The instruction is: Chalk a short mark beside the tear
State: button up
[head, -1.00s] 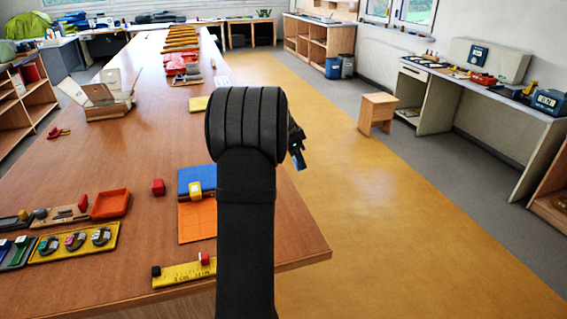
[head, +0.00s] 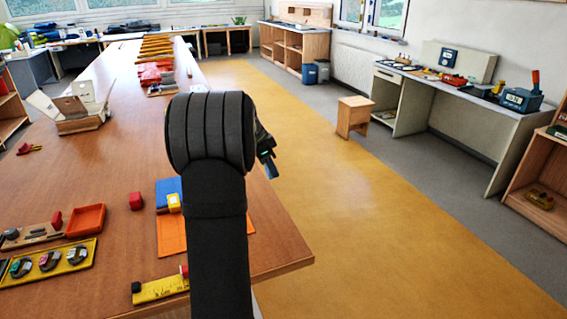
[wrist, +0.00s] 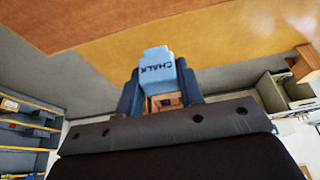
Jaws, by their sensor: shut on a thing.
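In the wrist view, my gripper (wrist: 159,82) is shut on a light blue block lettered CHALK (wrist: 157,69). The block sits between the dark blue fingers, its end sticking out past them, over a blurred orange-yellow floor. In the head view, my gripper (head: 268,164) shows only in part behind my arm, off the table's right edge over the floor. I cannot make out a tear in either view. A blue sheet (head: 168,188) and an orange gridded sheet (head: 171,236) lie on the table, partly hidden by my arm.
A wooden stool (head: 354,116) stands on open floor to the right.

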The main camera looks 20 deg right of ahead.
jog(key=a+f, duration=0.3)
jog(key=a, duration=1.2)
jog(key=shift+w+a+f, duration=0.1)
jog(key=shift+w+f, duration=0.1)
jog(key=shift+f, duration=1.35)
jog(key=shift+w+f, duration=0.15)
jog(key=shift+f, duration=1.35)
jog(key=shift+f, duration=0.3)
jog(key=shift+d+f, duration=0.1)
jog(key=shift+d, duration=0.95)
jog(key=shift+d, duration=0.1)
jog(key=shift+d, duration=1.5)
